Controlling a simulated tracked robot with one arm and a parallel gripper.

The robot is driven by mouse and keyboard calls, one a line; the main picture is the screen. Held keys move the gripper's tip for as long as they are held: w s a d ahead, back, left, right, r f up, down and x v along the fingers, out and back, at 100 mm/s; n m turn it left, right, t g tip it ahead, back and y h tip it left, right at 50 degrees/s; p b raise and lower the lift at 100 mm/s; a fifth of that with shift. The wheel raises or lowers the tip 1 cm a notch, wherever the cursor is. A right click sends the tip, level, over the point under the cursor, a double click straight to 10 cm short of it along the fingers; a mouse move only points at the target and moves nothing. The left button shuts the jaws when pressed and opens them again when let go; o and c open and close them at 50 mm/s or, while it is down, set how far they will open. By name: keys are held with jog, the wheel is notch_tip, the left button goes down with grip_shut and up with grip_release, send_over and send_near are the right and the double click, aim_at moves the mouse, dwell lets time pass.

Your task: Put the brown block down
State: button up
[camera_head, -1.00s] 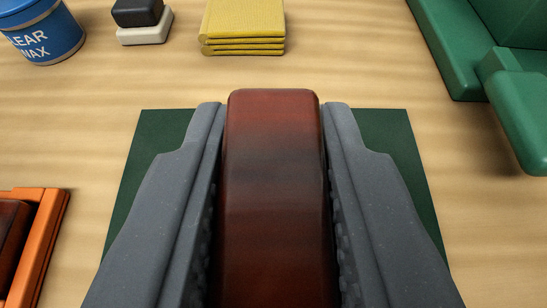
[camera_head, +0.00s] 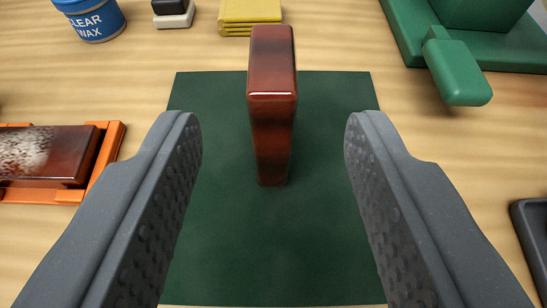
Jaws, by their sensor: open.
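The brown block (camera_head: 271,100) is glossy reddish brown and stands upright on the dark green mat (camera_head: 220,240), toward the mat's far half. My gripper (camera_head: 273,135) is open wide and empty. One grey finger is to the left of the block and the other to the right, with a clear gap on each side, and neither touches it. The block's underside is hidden.
An orange tray (camera_head: 112,150) with a brown, white-speckled block (camera_head: 50,155) is at left. A blue wax tin (camera_head: 90,18), a black and white block (camera_head: 174,12) and a folded yellow cloth (camera_head: 250,14) are at the back. A green machine (camera_head: 455,75) is at back right, a dark tray (camera_head: 530,235) at right.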

jog(key=shift+v, duration=1.4)
jog(key=w+d+r+t+y, duration=0.1)
jog(key=w+d+r+y, duration=0.15)
jog(key=r, duration=0.75)
jog(key=w+d+r+n+y, duration=0.1)
jog(key=w+d+r+y, duration=0.2)
jog(key=r, duration=0.7)
jog(key=w+d+r+t+y, duration=0.1)
jog(key=w+d+r+y, duration=0.2)
jog(key=r, duration=0.6)
jog(key=s+d+r+n+h, duration=0.1)
jog(key=s+d+r, duration=0.1)
jog(key=d+r, duration=0.85)
jog(key=s+d+r+h, duration=0.3)
jog(key=s+d, duration=0.2)
jog(key=d, duration=0.4)
jog(key=s+d+r+m+h, duration=0.1)
jog(key=s+d+r+h, duration=0.2)
jog(key=d, duration=0.7)
jog(key=shift+f+v, duration=0.25)
jog(key=shift+v, duration=0.9)
